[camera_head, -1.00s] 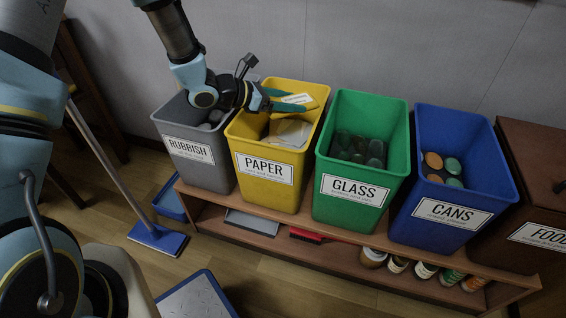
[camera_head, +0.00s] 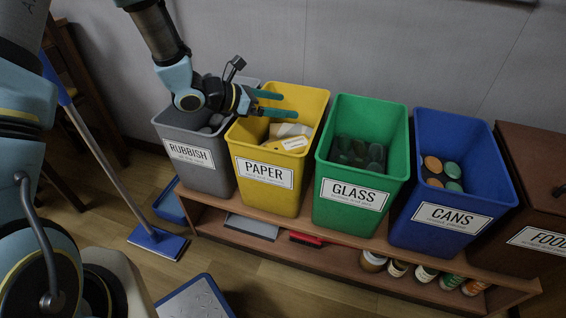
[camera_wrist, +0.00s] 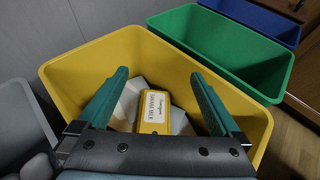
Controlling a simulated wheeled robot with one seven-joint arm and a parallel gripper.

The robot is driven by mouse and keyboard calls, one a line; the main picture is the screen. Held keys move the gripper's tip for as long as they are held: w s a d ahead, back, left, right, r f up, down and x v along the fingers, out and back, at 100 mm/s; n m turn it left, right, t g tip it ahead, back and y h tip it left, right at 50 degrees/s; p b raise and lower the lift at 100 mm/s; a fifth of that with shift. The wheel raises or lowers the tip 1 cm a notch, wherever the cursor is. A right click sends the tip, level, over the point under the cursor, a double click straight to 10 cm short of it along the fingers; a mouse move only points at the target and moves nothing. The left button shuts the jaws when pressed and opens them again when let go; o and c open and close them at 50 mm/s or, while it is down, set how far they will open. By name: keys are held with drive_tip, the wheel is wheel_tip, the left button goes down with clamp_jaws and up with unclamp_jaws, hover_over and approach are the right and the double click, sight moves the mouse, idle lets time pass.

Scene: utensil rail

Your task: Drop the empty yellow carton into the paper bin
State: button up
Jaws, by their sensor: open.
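The yellow carton (camera_head: 286,145) with a white label lies inside the yellow paper bin (camera_head: 264,194), on top of pale paper or card. In the wrist view the carton (camera_wrist: 154,112) shows below and between my fingers, apart from them, with its label facing up. The wrist view also shows the rim of the paper bin (camera_wrist: 85,62) around it. My gripper (camera_head: 284,103) is open and empty over the left part of the bin opening. Its two green fingers (camera_wrist: 160,82) are spread wide in the wrist view.
The grey rubbish bin (camera_head: 192,172) stands left of the paper bin. The green glass bin (camera_head: 350,205), blue cans bin (camera_head: 440,225) and brown food bin (camera_head: 535,215) stand to the right. All are on a wooden shelf (camera_head: 290,228). A blue mop (camera_head: 157,240) stands at the left.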

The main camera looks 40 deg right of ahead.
drive_tip(key=v, duration=0.7)
drive_tip(key=shift+a+p, duration=0.35)
drive_tip(key=shift+a, duration=0.05)
drive_tip(key=shift+w+r, duration=0.1)
drive_tip(key=shift+w, duration=0.05)
